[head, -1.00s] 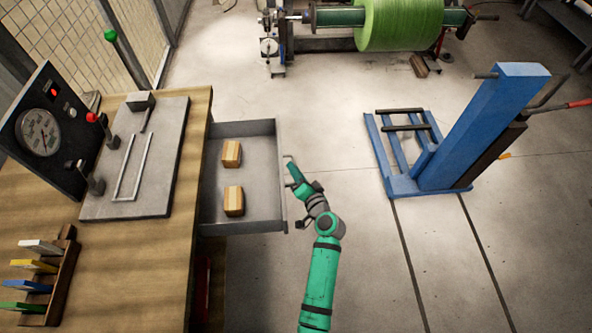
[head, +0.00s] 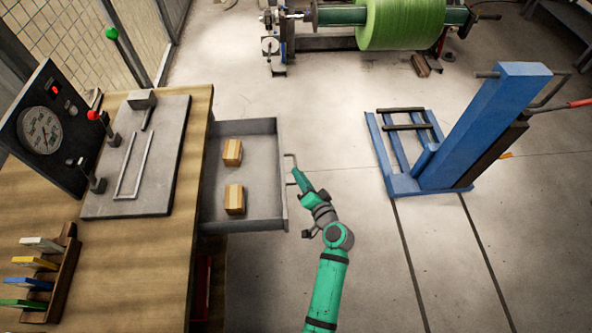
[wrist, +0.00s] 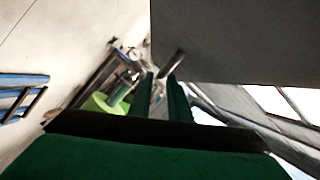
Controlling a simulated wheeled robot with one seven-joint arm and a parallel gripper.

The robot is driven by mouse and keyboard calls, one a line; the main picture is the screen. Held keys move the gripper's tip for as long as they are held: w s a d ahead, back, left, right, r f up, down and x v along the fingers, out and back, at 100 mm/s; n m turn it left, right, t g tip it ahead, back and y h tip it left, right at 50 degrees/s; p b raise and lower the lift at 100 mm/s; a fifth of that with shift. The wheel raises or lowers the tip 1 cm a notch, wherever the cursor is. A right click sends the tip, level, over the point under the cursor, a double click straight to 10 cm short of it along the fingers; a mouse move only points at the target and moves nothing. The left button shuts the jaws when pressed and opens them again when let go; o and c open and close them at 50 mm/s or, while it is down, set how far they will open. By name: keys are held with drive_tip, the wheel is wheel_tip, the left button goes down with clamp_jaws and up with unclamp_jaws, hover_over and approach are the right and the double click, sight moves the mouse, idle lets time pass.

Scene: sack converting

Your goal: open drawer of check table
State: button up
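The check table (head: 130,260) stands at the left in the head view. Its grey drawer (head: 262,212) is pulled far out to the right, with two wooden blocks (head: 232,152) inside. A thin bar handle (head: 291,155) sits on the drawer's front. My green gripper (head: 297,174) is right at the handle. In the wrist view my two fingers (wrist: 159,84) stand a little apart, with the end of the handle bar (wrist: 171,64) at their tips. The drawer's dark front (wrist: 235,40) fills the upper right there. Contact between fingers and bar is unclear.
A gauge panel (head: 45,125) and a grey plate (head: 135,180) with a metal frame sit on the table, with a rack of coloured tags (head: 62,275). A blue lift stand (head: 450,140) stands at the right. A green roll (head: 400,22) is behind. Floor between is clear.

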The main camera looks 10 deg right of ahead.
drive_tip(key=v, duration=0.6)
drive_tip(key=shift+s+r, duration=0.1)
drive_tip(key=shift+s, duration=0.15)
drive_tip(key=shift+d, duration=0.1)
drive_tip(key=shift+s, duration=0.1)
